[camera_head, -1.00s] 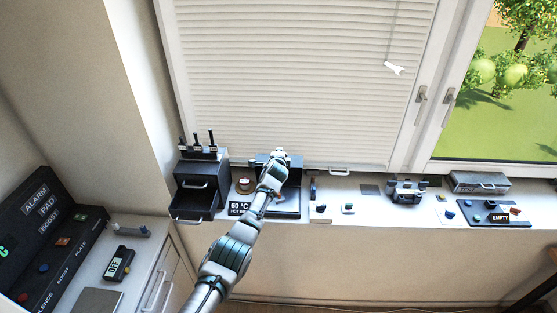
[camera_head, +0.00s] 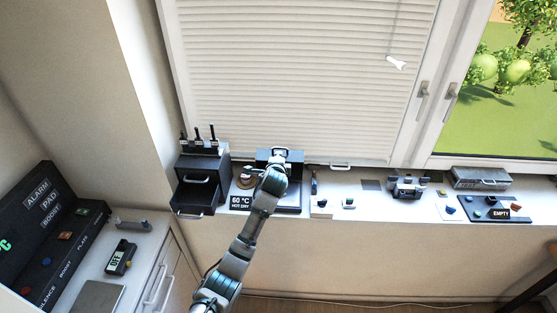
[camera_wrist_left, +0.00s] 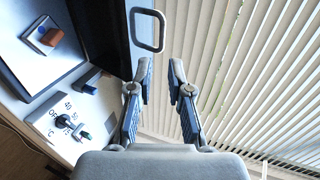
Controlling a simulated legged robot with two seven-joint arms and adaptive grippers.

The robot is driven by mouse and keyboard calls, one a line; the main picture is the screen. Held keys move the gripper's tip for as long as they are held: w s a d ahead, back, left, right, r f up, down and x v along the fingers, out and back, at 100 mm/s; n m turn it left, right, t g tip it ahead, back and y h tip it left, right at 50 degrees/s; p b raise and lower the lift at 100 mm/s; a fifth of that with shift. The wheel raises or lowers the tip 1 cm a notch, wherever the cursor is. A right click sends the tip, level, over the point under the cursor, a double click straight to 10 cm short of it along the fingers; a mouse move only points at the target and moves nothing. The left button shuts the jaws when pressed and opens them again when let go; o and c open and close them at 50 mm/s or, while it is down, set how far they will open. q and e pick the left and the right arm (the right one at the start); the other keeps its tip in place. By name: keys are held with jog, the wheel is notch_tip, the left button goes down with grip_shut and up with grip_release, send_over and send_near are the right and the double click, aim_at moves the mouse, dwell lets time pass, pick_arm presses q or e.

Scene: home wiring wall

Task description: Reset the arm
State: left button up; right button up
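My left arm reaches up from the bottom of the head view, and its gripper (camera_head: 272,180) is over the sill, in front of a black box (camera_head: 265,157) with a handle. In the left wrist view the two fingers of my left gripper (camera_wrist_left: 159,75) stand apart with nothing between them. My right gripper is not in view.
A dial (camera_wrist_left: 68,122) shows in the wrist view. Blinds (camera_head: 290,80) rise behind. Small parts lie along the right sill (camera_head: 385,208). Space before the sill looks clear.

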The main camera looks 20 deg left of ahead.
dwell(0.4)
pick_arm(q)
jog(key=s+d+f+n+g+h, duration=0.2)
jog(key=s+f+n+g, duration=0.35)
jog(key=s+f, duration=1.8)
jog(key=s+d+f+n+g+h, duration=0.1)
jog(key=s+f+n+g, duration=0.2)
jog(key=s, duration=1.2)
jog(key=s+f+n+g+h, duration=0.1)
jog(key=s+f+n+g, duration=0.3)
jog(key=s, duration=1.1)
notch_tip(320, 180, down, 30)
jog(key=s+b, duration=0.2)
jog(key=s+a+f+b, duration=0.1)
jog(key=s+a+f, duration=0.2)
jog(key=s+f, duration=1.2)
jog(key=shift+s+y+b, duration=0.3)
jog(key=shift+s+b, duration=0.05)
jog(key=shift+s, duration=0.5)
